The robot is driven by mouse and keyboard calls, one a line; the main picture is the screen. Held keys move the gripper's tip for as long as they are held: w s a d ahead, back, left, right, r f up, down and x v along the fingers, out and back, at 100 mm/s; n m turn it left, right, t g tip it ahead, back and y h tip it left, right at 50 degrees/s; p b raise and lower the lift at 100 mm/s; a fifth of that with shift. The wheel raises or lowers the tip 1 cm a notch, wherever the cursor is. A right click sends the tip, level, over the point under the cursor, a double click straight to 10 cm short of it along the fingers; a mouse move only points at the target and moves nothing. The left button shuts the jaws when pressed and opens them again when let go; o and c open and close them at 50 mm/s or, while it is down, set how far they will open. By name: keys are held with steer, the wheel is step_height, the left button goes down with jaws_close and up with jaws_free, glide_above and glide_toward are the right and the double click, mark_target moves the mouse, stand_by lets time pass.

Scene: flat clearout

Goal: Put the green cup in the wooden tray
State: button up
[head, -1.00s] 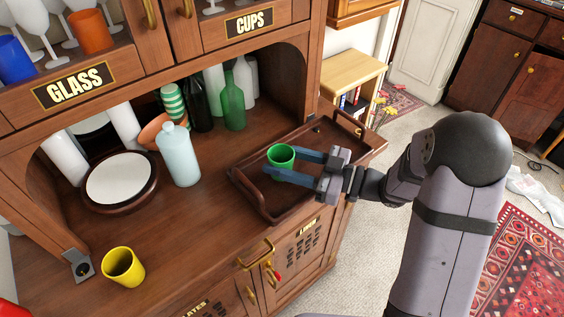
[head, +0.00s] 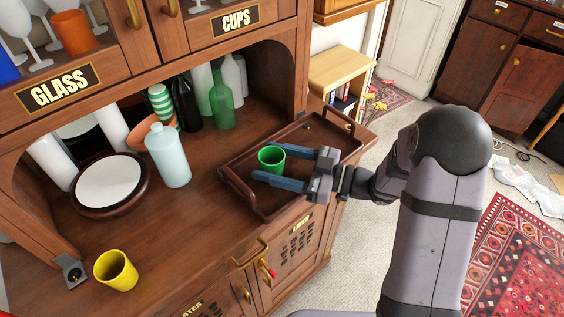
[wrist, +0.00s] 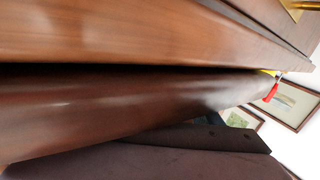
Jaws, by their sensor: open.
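The green cup (head: 271,159) stands upright inside the wooden tray (head: 243,191), near its left part, in the head view. The tray is dark brown with raised ends and lies on the cabinet counter. My gripper (head: 268,161) is open, its two blue fingers reaching in from the right on either side of the cup. I cannot tell whether either finger touches the cup. The wrist view shows brown wooden surfaces close up; the cup does not show there.
A pale blue bottle (head: 168,156) and a round dark-rimmed plate (head: 109,184) stand left of the tray. Green (head: 221,98) and dark bottles stand behind it. A yellow cup (head: 116,270) is at the front left. Counter between the yellow cup and tray is clear.

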steer(key=shift+r, duration=0.2)
steer(key=b+v, duration=0.2)
steer(key=v, duration=1)
steer(key=shift+f, duration=0.1)
